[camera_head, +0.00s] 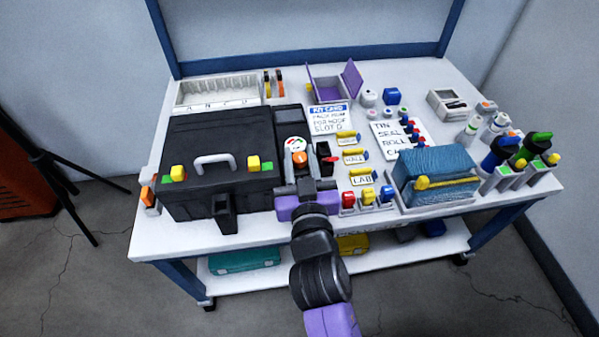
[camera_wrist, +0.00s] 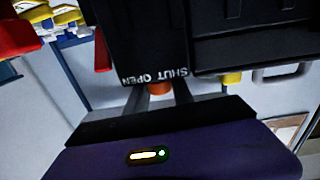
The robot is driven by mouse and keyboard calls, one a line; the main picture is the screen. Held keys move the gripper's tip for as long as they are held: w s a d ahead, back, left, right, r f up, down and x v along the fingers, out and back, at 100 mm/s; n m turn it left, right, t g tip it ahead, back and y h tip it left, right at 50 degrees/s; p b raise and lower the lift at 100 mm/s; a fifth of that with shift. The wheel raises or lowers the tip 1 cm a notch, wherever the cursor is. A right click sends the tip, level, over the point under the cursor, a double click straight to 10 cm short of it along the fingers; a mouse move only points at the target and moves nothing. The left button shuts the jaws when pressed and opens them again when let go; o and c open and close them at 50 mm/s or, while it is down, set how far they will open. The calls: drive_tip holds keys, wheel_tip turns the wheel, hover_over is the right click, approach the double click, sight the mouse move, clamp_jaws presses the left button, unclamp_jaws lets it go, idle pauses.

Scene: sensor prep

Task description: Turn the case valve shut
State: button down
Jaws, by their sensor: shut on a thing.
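The black case (camera_head: 190,145) with a pale handle stands on the left of the white table. A narrower black part at its right side carries a round gauge (camera_head: 295,143). The orange valve knob (camera_head: 299,158) shows just below the gauge. My gripper (camera_head: 301,174) reaches in from the front and is shut on the valve knob. In the wrist view the knob (camera_wrist: 159,88) sits between the two grey fingers, partly hidden by them. The black face above it bears the words SHUT and OPEN (camera_wrist: 154,76). The knob's exact angle cannot be told.
Right of my gripper are a red lever (camera_head: 330,159), yellow tools on labels (camera_head: 354,157) and small coloured blocks (camera_head: 367,195). A blue box (camera_head: 435,172) and bottles stand further right. A lidded purple box (camera_head: 333,88) is at the back. Table is crowded.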

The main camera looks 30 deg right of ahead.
sight(299, 165)
drive_tip(key=shift+f+m+g+h+b, duration=0.1)
drive_tip(key=shift+m+g+h+b, duration=0.75)
drive_tip(key=shift+b, duration=1.45)
drive_tip(key=shift+h+b, duration=0.3)
drive_tip(key=shift+h, duration=0.25)
drive_tip(key=c, duration=1.4)
unclamp_jaws()
drive_tip(key=shift+o, duration=0.2)
drive_tip(key=b+v, duration=0.1)
drive_tip(key=v, duration=0.5)
drive_tip(key=shift+s+a+b, duration=0.15)
drive_tip(key=shift+s+b, duration=0.15)
drive_tip(key=shift+s+a, duration=0.3)
drive_tip(key=shift+s, duration=0.2)
